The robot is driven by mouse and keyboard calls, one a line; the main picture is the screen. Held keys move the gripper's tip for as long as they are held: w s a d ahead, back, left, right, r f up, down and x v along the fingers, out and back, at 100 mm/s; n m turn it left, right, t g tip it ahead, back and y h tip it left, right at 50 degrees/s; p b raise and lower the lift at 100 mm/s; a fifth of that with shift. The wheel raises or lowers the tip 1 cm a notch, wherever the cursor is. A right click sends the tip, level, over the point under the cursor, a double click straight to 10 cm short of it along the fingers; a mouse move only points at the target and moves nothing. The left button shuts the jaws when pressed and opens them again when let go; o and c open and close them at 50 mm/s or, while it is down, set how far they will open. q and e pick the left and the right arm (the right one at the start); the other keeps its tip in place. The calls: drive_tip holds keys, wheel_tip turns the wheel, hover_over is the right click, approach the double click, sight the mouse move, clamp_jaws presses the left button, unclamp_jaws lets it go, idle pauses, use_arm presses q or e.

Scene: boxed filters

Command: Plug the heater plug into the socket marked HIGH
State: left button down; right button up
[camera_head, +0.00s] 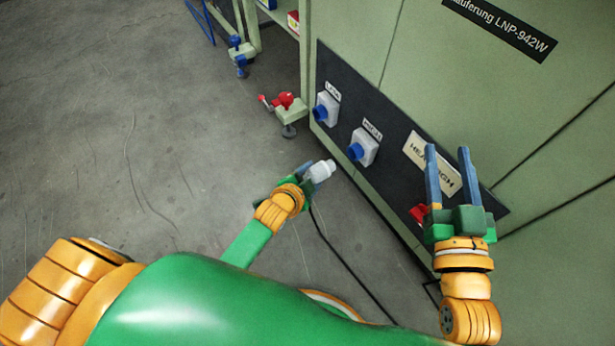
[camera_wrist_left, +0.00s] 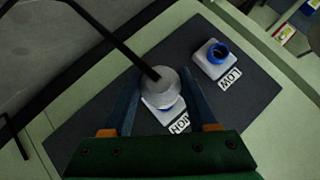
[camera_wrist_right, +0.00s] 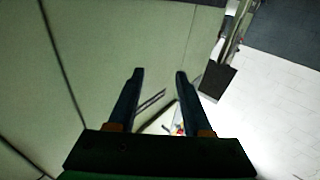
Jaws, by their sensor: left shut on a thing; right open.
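My left gripper (camera_head: 304,174) is shut on the heater plug (camera_head: 321,171), a pale grey plug with a black cable. In the left wrist view the plug (camera_wrist_left: 160,88) sits between the fingertips. It is held out in front of the dark panel, apart from it. The HIGH socket (camera_head: 363,147), a white box with a blue round port, is on the panel up and right of the plug. In the left wrist view the plug covers most of this socket (camera_wrist_left: 163,103). The LOW socket (camera_head: 326,108) is further left. My right gripper (camera_head: 447,150) is open and empty, in front of the cabinet.
The dark panel (camera_head: 392,119) on the green cabinet bears a pale HEAT HIGH plate (camera_head: 433,163) and a red part (camera_head: 419,213) near my right gripper. The black cable (camera_head: 345,262) hangs toward the floor. A red-handled valve (camera_head: 288,103) stands left of the panel.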

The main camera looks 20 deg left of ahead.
sight(326, 168)
use_arm(q)
drive_tip(key=w+d, duration=0.1)
drive_tip(key=w+d+b, duration=0.1)
drive_tip(key=w, duration=0.1)
drive_tip(key=shift+w+d, duration=0.25)
drive_tip(key=shift+d, duration=0.1)
drive_tip(key=shift+w+d, duration=0.1)
use_arm(e)
drive_tip(key=s+r+n+t+y, duration=0.1)
drive_tip(key=s+r+t, duration=0.3)
drive_tip(key=r, duration=0.5)
drive_tip(key=shift+a+r+t+y, duration=0.25)
drive_tip(key=shift+r+t+y, duration=0.15)
drive_tip(key=shift+t+y, duration=0.55)
drive_tip(key=shift+r, duration=0.15)
drive_tip(key=shift+r, duration=0.15)
use_arm(q)
drive_tip(key=shift+r, duration=0.1)
use_arm(e)
drive_tip(key=shift+r, duration=0.1)
use_arm(q)
drive_tip(key=shift+p, duration=0.3)
use_arm(e)
drive_tip(key=shift+r, duration=0.1)
